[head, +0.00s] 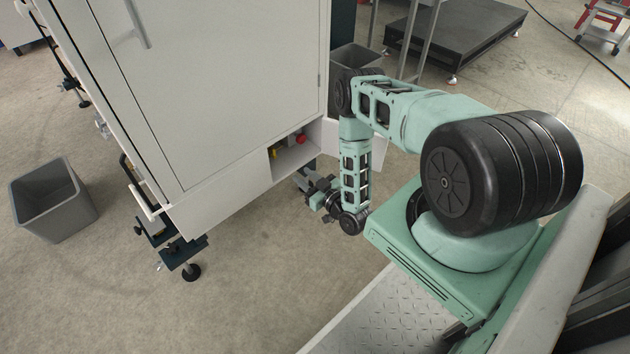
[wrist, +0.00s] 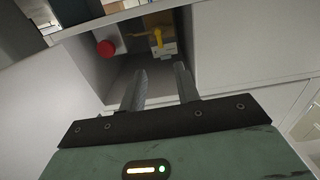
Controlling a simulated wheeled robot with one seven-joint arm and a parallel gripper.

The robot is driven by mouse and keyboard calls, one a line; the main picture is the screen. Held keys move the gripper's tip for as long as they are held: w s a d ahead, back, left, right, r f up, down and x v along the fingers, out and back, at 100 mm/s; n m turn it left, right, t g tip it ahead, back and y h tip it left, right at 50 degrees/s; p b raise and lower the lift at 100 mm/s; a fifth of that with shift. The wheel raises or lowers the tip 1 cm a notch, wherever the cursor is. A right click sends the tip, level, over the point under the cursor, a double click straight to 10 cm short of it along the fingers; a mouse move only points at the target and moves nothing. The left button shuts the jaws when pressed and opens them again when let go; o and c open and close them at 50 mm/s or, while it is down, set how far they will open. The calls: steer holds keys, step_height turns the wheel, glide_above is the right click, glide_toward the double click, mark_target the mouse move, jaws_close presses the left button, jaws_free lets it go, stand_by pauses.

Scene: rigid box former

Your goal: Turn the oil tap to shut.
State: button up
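The oil tap shows in the wrist view as a yellow handle (wrist: 158,36) on a yellow-grey fitting, inside a recess low in the white cabinet. In the head view a small yellow part (head: 274,153) shows in the same recess. My gripper (wrist: 160,78) is open, its two grey fingers apart with nothing between them. The fingertips point at the recess and sit short of the yellow handle, apart from it. In the head view my gripper (head: 306,184) is beside the cabinet's lower edge. How far the tap is turned I cannot tell.
A red round knob (wrist: 105,48) sits in the recess left of the tap in the wrist view; it also shows in the head view (head: 300,138). The recess walls of the white cabinet (head: 215,90) are close around. A grey bin (head: 50,205) stands on open floor at left.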

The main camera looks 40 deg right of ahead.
steer(key=shift+s+p, duration=0.6)
steer(key=shift+s, duration=1.6)
